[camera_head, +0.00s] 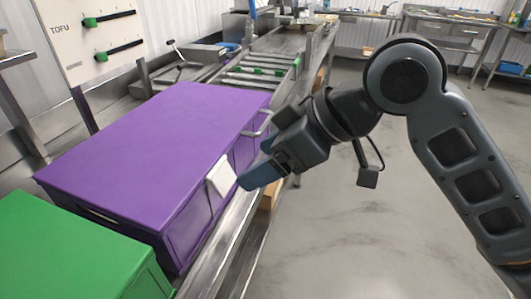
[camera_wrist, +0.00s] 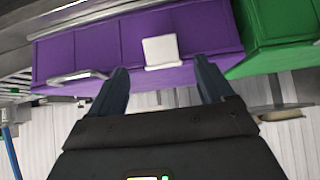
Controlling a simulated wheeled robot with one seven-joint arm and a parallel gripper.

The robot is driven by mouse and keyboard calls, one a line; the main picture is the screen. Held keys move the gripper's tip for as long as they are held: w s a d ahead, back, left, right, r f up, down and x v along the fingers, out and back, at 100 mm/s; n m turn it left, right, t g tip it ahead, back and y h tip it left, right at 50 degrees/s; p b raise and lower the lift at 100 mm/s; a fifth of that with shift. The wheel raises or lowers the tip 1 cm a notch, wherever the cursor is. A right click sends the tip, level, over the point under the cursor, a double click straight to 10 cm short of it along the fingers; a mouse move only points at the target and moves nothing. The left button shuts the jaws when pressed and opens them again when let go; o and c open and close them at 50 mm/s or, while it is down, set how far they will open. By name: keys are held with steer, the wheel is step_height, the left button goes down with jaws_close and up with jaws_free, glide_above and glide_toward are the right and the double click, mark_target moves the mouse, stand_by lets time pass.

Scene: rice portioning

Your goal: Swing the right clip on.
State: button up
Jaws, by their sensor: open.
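A purple box (camera_head: 160,130) with a flat purple lid stands on the metal bench. A silver bar-like fitting (camera_head: 258,124), perhaps the clip, sits on its long side towards the far end; it also shows in the wrist view (camera_wrist: 77,78), left of my fingers. A white plate (camera_head: 221,175) is on the same side, nearer the middle; in the wrist view the plate (camera_wrist: 161,50) appears between and beyond my fingertips. My gripper (camera_head: 245,180) is open and empty beside this side. I cannot tell whether it touches the plate.
A green box (camera_head: 75,250) stands close to the purple box at the near end. A roller conveyor (camera_head: 255,72) lies beyond the far end. A panel marked TOFU (camera_head: 90,35) stands behind. The floor (camera_head: 345,220) to the right is clear.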

mark_target(227, 182)
steer(key=b+x, duration=0.3)
steer(key=x, duration=0.5)
steer(key=shift+w+a+f, duration=0.15)
steer(key=shift+a, duration=0.05)
steer(key=shift+c, duration=0.3)
steer(key=c, duration=0.5)
